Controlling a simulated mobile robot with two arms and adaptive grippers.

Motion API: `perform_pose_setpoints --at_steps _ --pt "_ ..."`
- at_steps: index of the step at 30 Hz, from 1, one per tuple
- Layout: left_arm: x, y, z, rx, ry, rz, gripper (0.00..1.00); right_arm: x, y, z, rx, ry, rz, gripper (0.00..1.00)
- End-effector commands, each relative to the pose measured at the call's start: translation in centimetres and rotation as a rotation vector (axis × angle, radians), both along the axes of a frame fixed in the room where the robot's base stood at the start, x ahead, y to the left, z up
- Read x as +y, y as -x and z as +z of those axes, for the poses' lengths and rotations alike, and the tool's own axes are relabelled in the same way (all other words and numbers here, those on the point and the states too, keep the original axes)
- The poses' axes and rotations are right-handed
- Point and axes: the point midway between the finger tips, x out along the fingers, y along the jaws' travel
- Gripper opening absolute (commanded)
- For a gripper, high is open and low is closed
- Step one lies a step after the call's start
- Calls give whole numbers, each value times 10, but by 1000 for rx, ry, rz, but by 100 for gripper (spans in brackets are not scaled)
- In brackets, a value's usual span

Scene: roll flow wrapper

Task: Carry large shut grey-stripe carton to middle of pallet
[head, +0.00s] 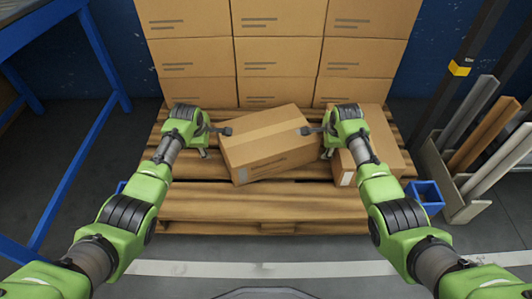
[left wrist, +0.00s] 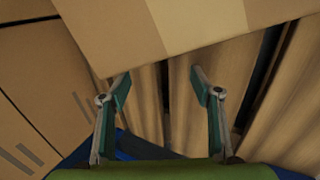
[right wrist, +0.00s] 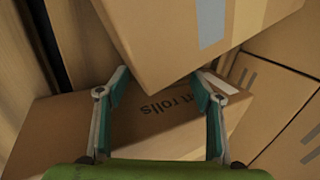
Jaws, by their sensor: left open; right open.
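A large shut brown carton (head: 265,142) with a tape stripe on top sits skewed over the middle of the pallet (head: 260,203), its right end higher than its left. A grey stripe shows on its face in the right wrist view (right wrist: 210,22); the left wrist view shows a pale tan stripe on it (left wrist: 185,22). My left gripper (head: 222,130) is open at its left end. My right gripper (head: 310,130) is open at its right end. Neither has the carton between its fingers; I cannot tell whether the fingertips touch it. Its underside is hidden.
Another carton (head: 386,150) lies on the pallet at right, close against or under the skewed carton's right end. Stacked cartons (head: 277,55) fill the pallet's back. The front slats are clear. A blue bin (head: 427,195) and a blue frame (head: 70,190) flank the pallet.

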Motion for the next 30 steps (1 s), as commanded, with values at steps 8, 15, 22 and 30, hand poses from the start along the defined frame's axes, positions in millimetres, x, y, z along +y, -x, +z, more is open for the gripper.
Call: perform_pose_setpoints --at_steps 8,15,22,30 --pt "1 0 0 1 -1 3 58 -1 1 -1 2 2 -1 60" --pt "1 5 10 -1 0 1 58 -2 1 -1 3 3 -1 60" --pt "1 19 37 -2 0 1 58 -2 1 -1 3 3 -1 60" --pt "1 39 78 -2 0 1 58 -2 1 -1 3 3 -1 60"
